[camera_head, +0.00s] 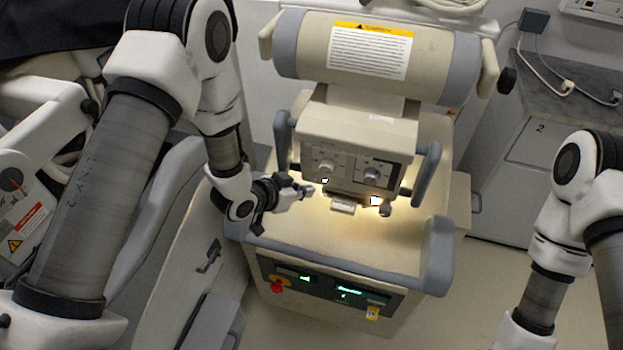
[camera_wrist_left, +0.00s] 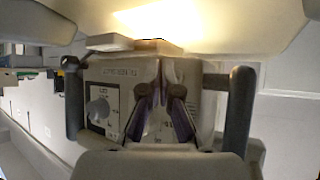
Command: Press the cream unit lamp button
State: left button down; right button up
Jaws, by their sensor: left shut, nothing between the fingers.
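The cream unit (camera_head: 360,138) has a boxy head with a front panel of two round knobs, a left knob (camera_head: 326,165) and a right knob (camera_head: 372,174). I cannot make out for certain which part of the panel is the lamp button. My left gripper (camera_head: 308,190) is shut and empty, just left of the panel's lower edge in the head view. In the left wrist view the gripper fingers (camera_wrist_left: 166,88) cover the middle of the panel (camera_wrist_left: 108,92), beside one knob (camera_wrist_left: 97,110). Contact cannot be told. My right gripper is outside the view.
Grey handles flank the head, the left one (camera_head: 282,140) close to my left arm. A warm glow lights the cart top (camera_head: 365,240) below it. The cart's grey front rail (camera_head: 330,262) and a red knob (camera_head: 278,286) are below. A grey counter (camera_head: 575,90) stands right.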

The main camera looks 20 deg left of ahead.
pick_arm(q)
jog(key=s, duration=0.5)
jog(key=shift+a, duration=0.1)
dwell(0.7)
jog(key=s+a+f+n+g+y, duration=0.3)
jog(key=s+f, duration=0.4)
jog(key=s, duration=0.5)
jog(key=s+a+f+n+g+y, duration=0.2)
jog(key=s+a+f+g, duration=0.4)
jog(key=s, duration=0.7)
jog(key=shift+f+n+y, duration=0.4)
jog(key=shift+f+n, duration=0.25)
jog(key=shift+n, duration=0.25)
jog(key=shift+a, duration=0.1)
